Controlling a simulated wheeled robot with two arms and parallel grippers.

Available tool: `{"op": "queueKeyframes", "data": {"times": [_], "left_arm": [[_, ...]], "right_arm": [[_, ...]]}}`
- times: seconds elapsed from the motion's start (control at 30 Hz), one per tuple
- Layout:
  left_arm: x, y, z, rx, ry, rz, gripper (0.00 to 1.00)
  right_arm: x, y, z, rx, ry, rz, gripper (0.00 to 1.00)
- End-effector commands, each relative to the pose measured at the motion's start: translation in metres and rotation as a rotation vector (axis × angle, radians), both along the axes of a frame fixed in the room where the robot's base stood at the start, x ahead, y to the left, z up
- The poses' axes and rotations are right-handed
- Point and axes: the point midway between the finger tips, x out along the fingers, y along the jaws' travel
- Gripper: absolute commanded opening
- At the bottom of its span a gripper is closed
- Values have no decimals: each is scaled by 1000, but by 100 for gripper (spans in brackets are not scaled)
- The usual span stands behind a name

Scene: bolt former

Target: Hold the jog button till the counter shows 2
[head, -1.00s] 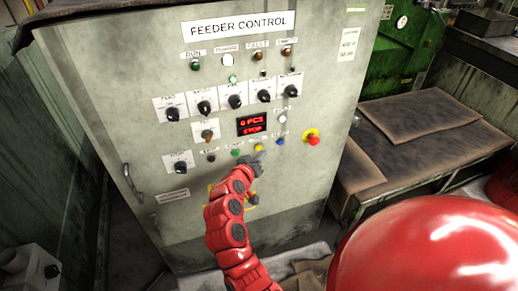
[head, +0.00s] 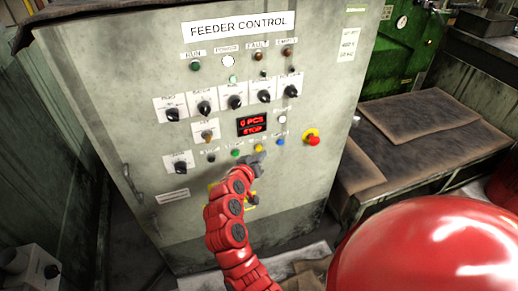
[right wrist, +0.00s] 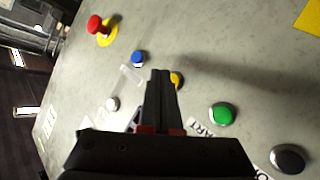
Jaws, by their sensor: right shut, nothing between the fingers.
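The feeder control cabinet (head: 110,75) faces me. Its small display (head: 252,124) shows red text that looks like "0 PCS" over "STOP". Below it is a row of buttons: black (head: 211,157), green (head: 235,153), yellow (head: 259,148) and blue (head: 281,142). Their labels are too small to read surely, so I cannot tell which is the jog button. My right gripper (head: 257,158) is shut and empty, just below the yellow button. In the right wrist view, its fingertips (right wrist: 160,73) partly cover the yellow button (right wrist: 177,79); contact cannot be told. My left gripper is out of view.
A red emergency stop (head: 313,140) sits to the right of the buttons, and a white button (head: 282,119) above the blue one. Several dark knobs fill the panel above. A bench with brown mats (head: 420,120) stands at the right.

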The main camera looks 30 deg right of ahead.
Motion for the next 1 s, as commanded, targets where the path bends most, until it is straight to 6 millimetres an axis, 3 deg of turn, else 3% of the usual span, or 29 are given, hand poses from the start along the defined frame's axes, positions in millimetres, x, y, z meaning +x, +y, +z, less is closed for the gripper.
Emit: {"op": "queueKeyframes", "data": {"times": [1.0], "left_arm": [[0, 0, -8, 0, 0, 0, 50]], "right_arm": [[8, -2, 0, 0, 0, 0, 0]]}}
